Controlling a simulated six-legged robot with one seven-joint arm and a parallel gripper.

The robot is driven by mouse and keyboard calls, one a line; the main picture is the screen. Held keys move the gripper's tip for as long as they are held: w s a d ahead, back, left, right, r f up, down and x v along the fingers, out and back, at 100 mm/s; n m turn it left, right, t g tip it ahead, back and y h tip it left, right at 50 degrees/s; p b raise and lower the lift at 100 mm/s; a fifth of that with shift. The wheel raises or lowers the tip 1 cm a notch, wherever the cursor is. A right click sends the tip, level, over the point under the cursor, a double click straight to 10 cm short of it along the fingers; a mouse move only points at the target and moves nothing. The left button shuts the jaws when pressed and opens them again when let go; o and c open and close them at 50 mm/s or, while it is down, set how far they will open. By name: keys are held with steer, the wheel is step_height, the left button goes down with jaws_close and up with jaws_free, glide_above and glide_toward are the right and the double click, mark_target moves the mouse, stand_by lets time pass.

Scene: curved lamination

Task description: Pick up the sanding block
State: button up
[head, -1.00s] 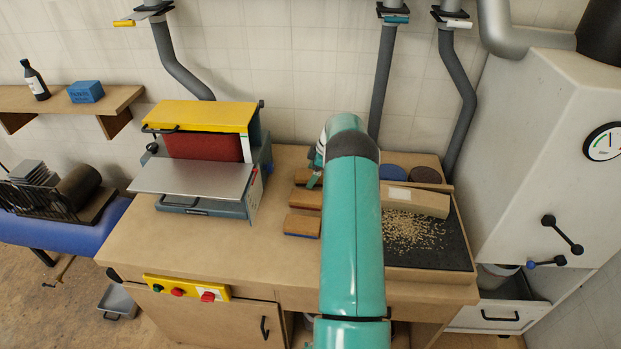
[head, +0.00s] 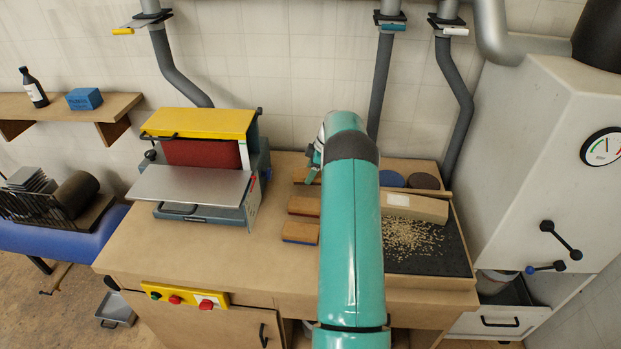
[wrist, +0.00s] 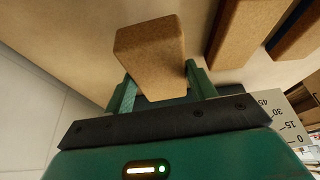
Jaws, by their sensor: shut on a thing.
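My gripper (wrist: 160,85) is shut on a brown cork-like sanding block (wrist: 150,45), with a green finger on each side of it in the wrist view. In the head view my gripper (head: 313,170) is behind my teal arm at the back of the bench, and the held block (head: 301,175) shows only in part. It appears slightly raised off the bench. Two more blocks lie in front of it: a brown one (head: 304,206) and one with a blue underside (head: 300,233). In the wrist view these two stand at the upper right, apart from my gripper.
A yellow and red drum sander (head: 200,150) stands on the left of the bench (head: 230,262). On the right are a dark tray (head: 440,258) with wood chips, a pale wooden piece (head: 415,207) and two round discs (head: 391,179). Hoses hang along the back wall.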

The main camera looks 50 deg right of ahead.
steer(key=s+a+r, duration=0.9)
steer(key=a, duration=0.1)
steer(key=shift+a+r, duration=0.4)
steer(key=shift+o, duration=1.3)
steer(key=shift+c, duration=0.6)
